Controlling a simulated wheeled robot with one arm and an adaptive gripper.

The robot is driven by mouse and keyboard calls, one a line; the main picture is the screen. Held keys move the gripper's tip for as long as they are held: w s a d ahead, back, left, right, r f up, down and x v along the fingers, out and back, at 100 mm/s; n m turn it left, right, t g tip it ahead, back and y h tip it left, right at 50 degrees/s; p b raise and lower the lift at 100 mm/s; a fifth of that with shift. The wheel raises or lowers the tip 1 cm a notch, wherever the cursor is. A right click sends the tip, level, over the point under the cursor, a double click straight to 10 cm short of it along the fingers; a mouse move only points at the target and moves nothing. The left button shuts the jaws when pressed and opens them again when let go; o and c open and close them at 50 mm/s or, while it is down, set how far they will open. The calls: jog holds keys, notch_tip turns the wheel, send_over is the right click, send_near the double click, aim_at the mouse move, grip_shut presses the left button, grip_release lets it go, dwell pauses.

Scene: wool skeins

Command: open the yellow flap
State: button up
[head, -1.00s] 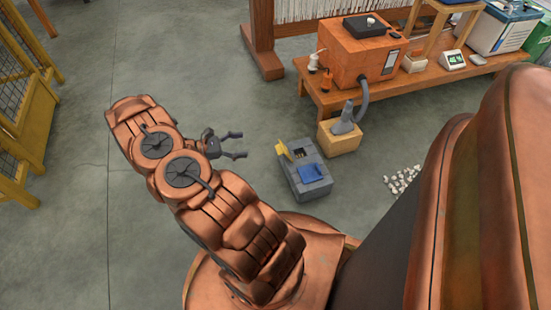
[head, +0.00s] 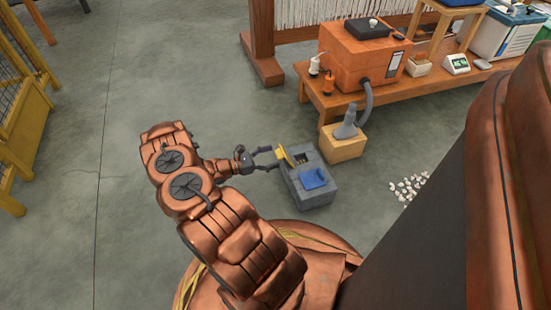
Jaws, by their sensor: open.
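The yellow flap (head: 284,156) stands raised at the left edge of a grey box (head: 318,196) on the floor. A dark opening shows in the box top beside it. A blue flap (head: 313,178) sits on the near part of the same box and looks slightly tilted. My gripper (head: 273,158) is open, with its fingers pointing right at the yellow flap from the left side of the box. The fingertips are very close to the flap; I cannot tell whether they touch it.
A wooden block (head: 344,144) with a grey hose nozzle stands behind the box. A wooden bench (head: 395,98) carries an orange machine (head: 357,56). Small white pieces (head: 407,187) lie on the floor at right. Yellow mesh fencing (head: 22,120) is at far left. Floor left of my arm is clear.

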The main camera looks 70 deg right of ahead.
jog(key=shift+x, duration=1.05)
grip_shut()
